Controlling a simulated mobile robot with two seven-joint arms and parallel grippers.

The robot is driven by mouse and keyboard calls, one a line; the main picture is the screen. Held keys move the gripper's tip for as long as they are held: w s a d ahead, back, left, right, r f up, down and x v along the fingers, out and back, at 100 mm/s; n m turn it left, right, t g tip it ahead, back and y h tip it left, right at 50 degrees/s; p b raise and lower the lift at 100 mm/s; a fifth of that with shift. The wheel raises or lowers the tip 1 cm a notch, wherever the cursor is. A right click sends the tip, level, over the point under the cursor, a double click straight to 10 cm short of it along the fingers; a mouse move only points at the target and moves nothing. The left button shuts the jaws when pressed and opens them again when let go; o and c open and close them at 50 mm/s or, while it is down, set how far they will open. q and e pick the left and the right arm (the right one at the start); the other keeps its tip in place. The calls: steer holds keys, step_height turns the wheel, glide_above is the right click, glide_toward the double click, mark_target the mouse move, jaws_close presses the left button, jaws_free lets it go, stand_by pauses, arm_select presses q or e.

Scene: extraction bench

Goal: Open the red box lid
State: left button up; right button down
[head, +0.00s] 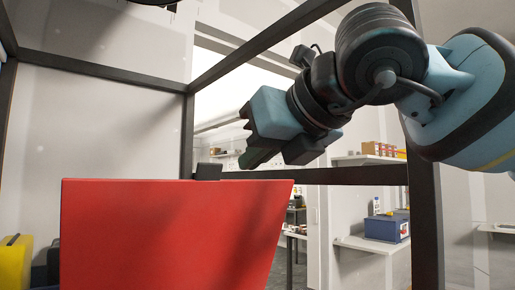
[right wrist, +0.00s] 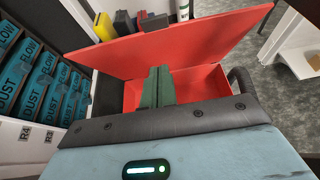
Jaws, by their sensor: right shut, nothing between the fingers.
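The red box lid (head: 165,235) stands raised as a broad red panel in the lower left of the head view, with a small dark piece at its top edge. In the right wrist view the lid (right wrist: 205,45) leans up behind the box's open red interior (right wrist: 205,84). The fingers of my right gripper (right wrist: 158,72) are shut and empty, and overlap the lid and interior in that view. In the head view the right gripper (head: 254,132) is above and right of the lid's top edge. My left gripper is not in view.
Dark frame posts and bars (head: 425,210) surround the bench. A yellow item (head: 14,262) stands at the far left. Racks of blue labelled boxes (right wrist: 30,75) are left in the wrist view. A blue case (head: 386,227) sits on a shelf behind.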

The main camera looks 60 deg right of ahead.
mark_target(209, 178)
steer(key=w+d, duration=0.1)
steer(key=w, duration=0.2)
steer(key=w+d+f+p, duration=0.1)
steer(key=w, duration=0.2)
steer(key=w+d+p, duration=0.1)
steer(key=w, duration=0.2)
steer(key=shift+f, duration=0.15)
steer(key=shift+w+d, duration=0.15)
steer(key=shift+w, duration=0.05)
